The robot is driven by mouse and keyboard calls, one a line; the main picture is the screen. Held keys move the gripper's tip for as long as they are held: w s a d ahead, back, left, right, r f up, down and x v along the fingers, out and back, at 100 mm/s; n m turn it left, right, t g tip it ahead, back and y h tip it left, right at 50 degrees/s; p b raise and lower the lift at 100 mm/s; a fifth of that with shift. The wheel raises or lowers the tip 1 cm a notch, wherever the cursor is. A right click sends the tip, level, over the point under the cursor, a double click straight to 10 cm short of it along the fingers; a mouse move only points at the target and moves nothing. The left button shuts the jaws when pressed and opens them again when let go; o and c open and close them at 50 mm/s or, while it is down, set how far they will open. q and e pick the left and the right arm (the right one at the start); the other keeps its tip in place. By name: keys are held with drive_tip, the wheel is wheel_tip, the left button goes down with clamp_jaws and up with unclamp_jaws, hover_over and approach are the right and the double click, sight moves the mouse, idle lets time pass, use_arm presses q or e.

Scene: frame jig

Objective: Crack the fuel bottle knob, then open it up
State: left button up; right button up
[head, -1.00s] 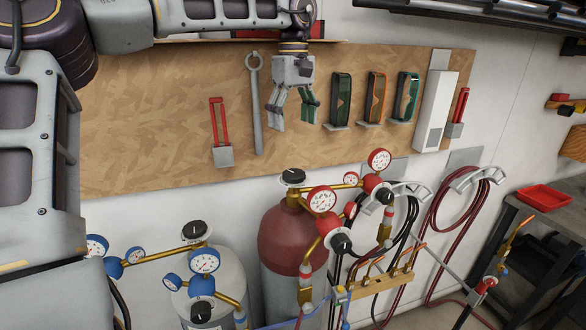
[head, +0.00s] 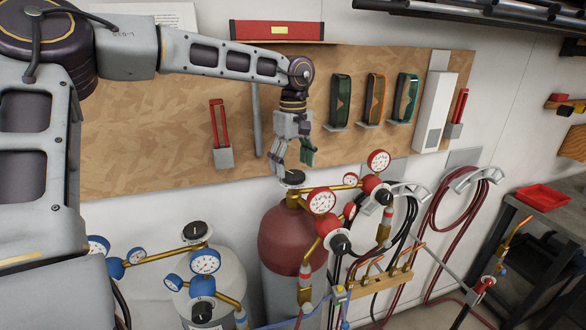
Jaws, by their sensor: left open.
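The fuel bottle (head: 285,240) has a dark red top and a grey body, and stands upright below the pegboard in the head view. Its black knob (head: 292,178) sits on top, beside the brass regulator. My left gripper (head: 293,163) points down with its fingers apart just above the knob. The fingertips are close to the knob; I cannot tell whether they touch it. Nothing is held between them. My right gripper is not in view.
Red-gauged regulator (head: 321,201) sits right of the knob. A grey bottle (head: 215,275) with blue gauges stands at the left. A torch rack (head: 375,283) and hoses (head: 455,215) are at the right. The board (head: 150,140) holds goggles behind my gripper.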

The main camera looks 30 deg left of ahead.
use_arm(q)
drive_tip(key=shift+f, duration=1.05)
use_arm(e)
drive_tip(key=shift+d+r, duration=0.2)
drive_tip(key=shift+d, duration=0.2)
use_arm(q)
drive_tip(key=c, duration=1)
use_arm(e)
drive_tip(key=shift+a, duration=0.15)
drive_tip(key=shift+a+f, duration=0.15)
